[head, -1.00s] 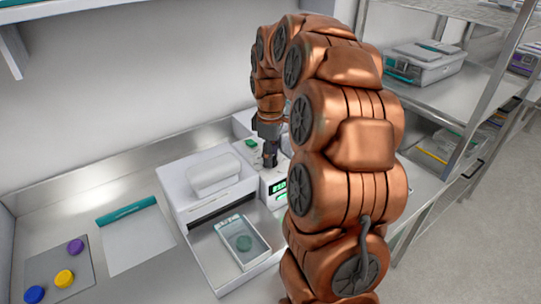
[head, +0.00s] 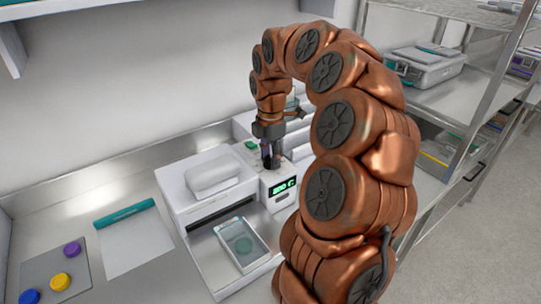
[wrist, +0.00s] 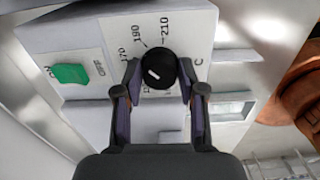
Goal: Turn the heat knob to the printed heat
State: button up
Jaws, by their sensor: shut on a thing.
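The heat knob (wrist: 158,70) is round and black with a short white pointer mark, in the wrist view. Its dial on the white machine (head: 207,175) has printed numbers around it, including 170 and 210; some are hidden by the fingers. My gripper (wrist: 159,84) is shut on the knob, one finger on each side.
A green switch (wrist: 71,73) sits beside the dial. A clear-walled tray (head: 243,244) stands at the machine's front. A white sheet with a teal strip (head: 125,212) and a grey mat with coloured caps (head: 60,282) lie to the left. A metal shelf (head: 455,95) stands at right.

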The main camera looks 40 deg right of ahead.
jog(key=n+p, duration=0.1)
jog(key=n, duration=0.4)
jog(key=shift+p, duration=0.3)
dwell(0.4)
jog(key=o, duration=1.2)
jog(key=shift+c, duration=0.2)
notch_tip(320, 180, up, 12)
dwell(0.5)
